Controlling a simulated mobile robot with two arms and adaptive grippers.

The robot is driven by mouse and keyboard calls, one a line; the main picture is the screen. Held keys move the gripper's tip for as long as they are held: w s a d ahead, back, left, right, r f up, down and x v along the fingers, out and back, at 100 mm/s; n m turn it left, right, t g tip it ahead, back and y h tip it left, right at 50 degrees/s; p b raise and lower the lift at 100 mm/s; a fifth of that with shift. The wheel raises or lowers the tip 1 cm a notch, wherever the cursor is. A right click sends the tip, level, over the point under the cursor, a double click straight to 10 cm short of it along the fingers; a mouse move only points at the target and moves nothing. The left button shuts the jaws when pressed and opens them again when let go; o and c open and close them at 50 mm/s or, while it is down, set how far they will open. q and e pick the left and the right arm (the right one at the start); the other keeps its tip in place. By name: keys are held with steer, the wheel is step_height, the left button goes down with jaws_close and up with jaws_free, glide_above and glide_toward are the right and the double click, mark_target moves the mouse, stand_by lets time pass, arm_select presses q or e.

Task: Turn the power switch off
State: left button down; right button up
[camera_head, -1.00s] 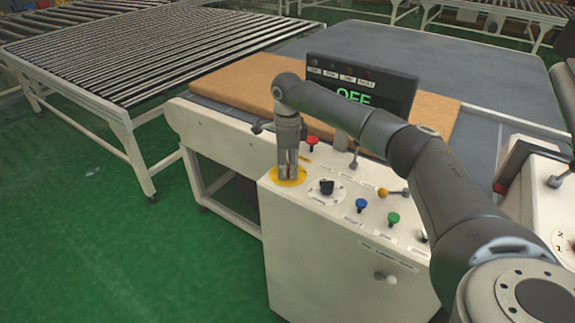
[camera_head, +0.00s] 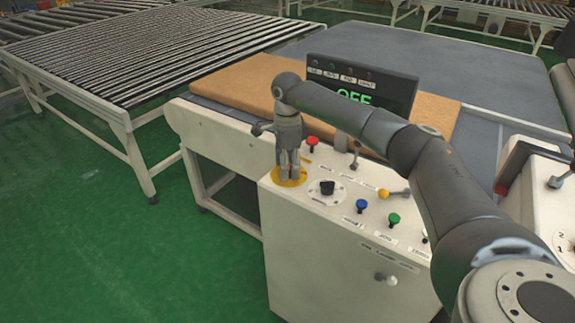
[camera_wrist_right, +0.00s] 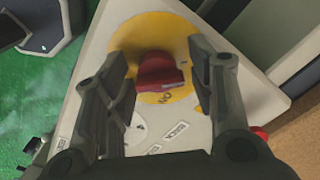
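The red power switch (camera_wrist_right: 160,72) sits on a round yellow plate (camera_wrist_right: 183,28) in the right wrist view. Its knob lies between my right gripper's two fingers, with a visible gap on each side. My right gripper (camera_wrist_right: 165,85) is open around the knob. In the head view, my right gripper (camera_head: 288,175) points down over the yellow plate (camera_head: 301,181) at the console's left corner; its fingers hide the knob. The black display (camera_head: 392,91) behind shows green "OFF", partly covered by my right arm. My left gripper is not in view.
A brown mattress (camera_head: 235,82) lies behind. A roller conveyor (camera_head: 140,60) stands left.

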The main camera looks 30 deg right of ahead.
stand_by(0.3)
step_height(320, 180, up, 12)
steer(key=shift+f, duration=0.1)
stand_by(0.4)
stand_by(0.3)
